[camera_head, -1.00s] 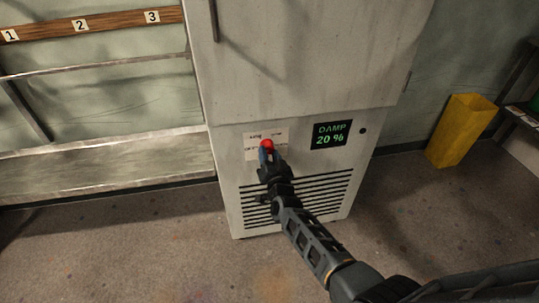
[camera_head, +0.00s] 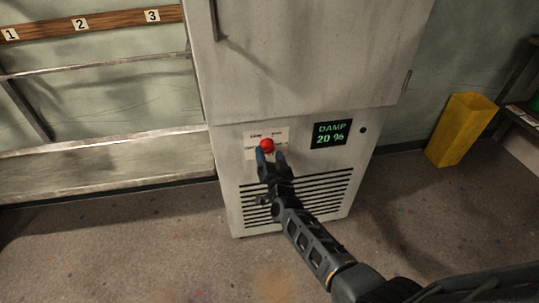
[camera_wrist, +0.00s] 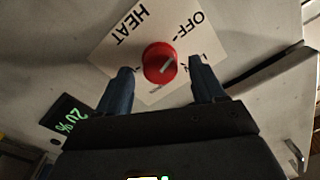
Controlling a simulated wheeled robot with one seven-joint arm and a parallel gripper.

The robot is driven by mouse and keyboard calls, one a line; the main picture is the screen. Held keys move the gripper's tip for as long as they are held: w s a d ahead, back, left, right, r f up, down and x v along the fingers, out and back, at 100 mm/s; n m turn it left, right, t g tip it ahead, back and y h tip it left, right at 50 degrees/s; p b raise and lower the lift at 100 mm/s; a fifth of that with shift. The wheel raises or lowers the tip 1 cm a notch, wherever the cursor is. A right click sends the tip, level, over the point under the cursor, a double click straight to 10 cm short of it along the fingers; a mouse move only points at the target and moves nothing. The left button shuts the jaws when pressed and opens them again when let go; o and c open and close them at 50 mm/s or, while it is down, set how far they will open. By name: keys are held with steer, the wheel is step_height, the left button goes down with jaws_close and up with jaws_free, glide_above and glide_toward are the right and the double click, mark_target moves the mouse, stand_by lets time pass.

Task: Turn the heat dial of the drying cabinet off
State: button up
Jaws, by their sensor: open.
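The red heat dial (camera_head: 267,145) sits on a white label plate (camera_head: 279,134) low on the front of the pale drying cabinet (camera_head: 300,75). In the wrist view the dial (camera_wrist: 154,57) carries a pale pointer mark slanting up and right. The plate reads HEAT at upper left and OFF at upper right there; the mark slants roughly toward the OFF side. My gripper (camera_head: 270,155) is open, its blue-grey fingertips apart at either side of the dial's lower part in the wrist view (camera_wrist: 160,68). I see gaps between fingers and dial, and cannot tell their depth.
A display (camera_head: 331,134) right of the dial reads DAMP 20 %. Vent slots (camera_head: 325,190) lie below it. A yellow bin (camera_head: 461,130) stands at the right. A numbered wooden rail (camera_head: 110,23) and shelving are at the left. Floor in front is clear.

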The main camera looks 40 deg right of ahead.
steer(key=p+v, duration=0.2)
steer(key=v, duration=0.5)
steer(key=shift+s, duration=0.2)
steer(key=s+a+r+n+y, duration=0.2)
steer(key=s+a+n, duration=0.15)
steer(key=s, duration=0.45)
steer(key=s+a+r+n+t+y, duration=0.15)
steer(key=s+a, duration=0.25)
steer(key=s, duration=0.4)
steer(key=s+a+r+n+y, duration=0.2)
steer(key=s+a+n+y, duration=0.15)
steer(key=s, duration=0.45)
steer(key=s+a+r+n+g+y, duration=0.1)
steer(key=s+a+r+n, duration=0.1)
steer(key=s+a+r, duration=0.2)
steer(key=s+a+r+n+g+y, duration=0.1)
steer(key=s+a+r, duration=0.4)
steer(key=s+r, duration=0.5)
step_height(320, 180, up, 3)
steer(key=shift+s+a+r+n+y, duration=0.1)
steer(key=shift+s+a+n+y, duration=0.2)
steer(key=shift+s+n+y, duration=0.15)
